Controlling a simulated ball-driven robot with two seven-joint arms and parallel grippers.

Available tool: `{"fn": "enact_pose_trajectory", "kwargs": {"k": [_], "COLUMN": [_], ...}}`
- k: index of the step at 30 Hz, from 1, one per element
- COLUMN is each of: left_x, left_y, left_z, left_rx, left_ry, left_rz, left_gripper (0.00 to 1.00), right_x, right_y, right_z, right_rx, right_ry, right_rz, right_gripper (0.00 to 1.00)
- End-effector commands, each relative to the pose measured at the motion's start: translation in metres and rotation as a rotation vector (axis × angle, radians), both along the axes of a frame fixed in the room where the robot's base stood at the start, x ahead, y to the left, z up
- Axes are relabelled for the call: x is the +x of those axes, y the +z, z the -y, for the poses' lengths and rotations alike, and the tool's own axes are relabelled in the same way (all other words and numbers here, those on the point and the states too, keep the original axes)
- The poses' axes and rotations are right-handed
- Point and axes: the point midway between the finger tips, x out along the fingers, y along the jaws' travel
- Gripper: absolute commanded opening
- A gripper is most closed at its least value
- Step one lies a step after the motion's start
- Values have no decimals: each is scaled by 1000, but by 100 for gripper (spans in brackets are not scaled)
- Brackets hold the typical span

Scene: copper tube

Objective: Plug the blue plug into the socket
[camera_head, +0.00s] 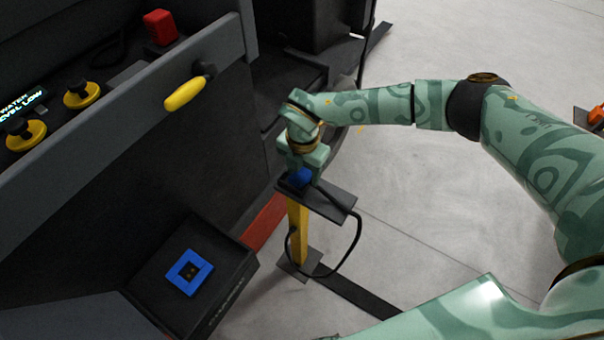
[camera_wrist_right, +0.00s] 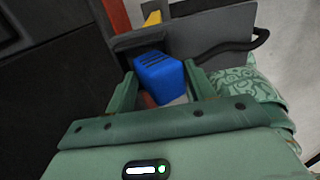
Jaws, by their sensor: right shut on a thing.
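The blue plug (camera_head: 301,177) is at the small dark shelf (camera_head: 335,200) on top of a yellow post. In the right wrist view the blue plug (camera_wrist_right: 160,76) sits between the two fingers of my right gripper (camera_wrist_right: 162,88), with ridges on its top. My right gripper (camera_head: 303,168) is shut on it from above. I cannot tell whether the plug touches the shelf. A black cable runs from the shelf area and loops down beside the post. The socket, with a blue square frame (camera_head: 174,273), is on a dark box at the lower left. My left gripper is not in view.
The yellow post (camera_head: 298,235) stands on the floor right of the socket's box (camera_head: 222,292). A dark machine panel with a yellow handle (camera_head: 184,94), yellow-ringed knobs (camera_head: 81,95) and a red block (camera_head: 160,27) fills the left. Open grey floor (camera_head: 430,220) lies to the right.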

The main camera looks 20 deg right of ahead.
Motion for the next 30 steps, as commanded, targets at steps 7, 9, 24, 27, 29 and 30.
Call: {"fn": "enact_pose_trajectory", "kwargs": {"k": [7, 9, 24, 27, 29, 30], "left_x": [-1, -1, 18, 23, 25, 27], "left_y": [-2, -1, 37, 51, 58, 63], "left_z": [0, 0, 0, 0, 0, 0], "left_rx": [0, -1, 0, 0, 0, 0], "left_ry": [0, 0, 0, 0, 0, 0], "left_rz": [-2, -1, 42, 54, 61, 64], "left_gripper": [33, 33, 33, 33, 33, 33], "right_x": [1, 1, -19, -36, -47, -58], "right_y": [-4, -3, 64, 87, 100, 104], "right_z": [-3, -3, -9, -15, -18, -22], "right_rx": [4, 5, 6, 6, 6, 7], "right_ry": [10, 10, 10, 10, 10, 10], "right_rz": [7, 8, 13, 13, 13, 10], "right_gripper": [34, 34, 0, 0, 0, 0]}}
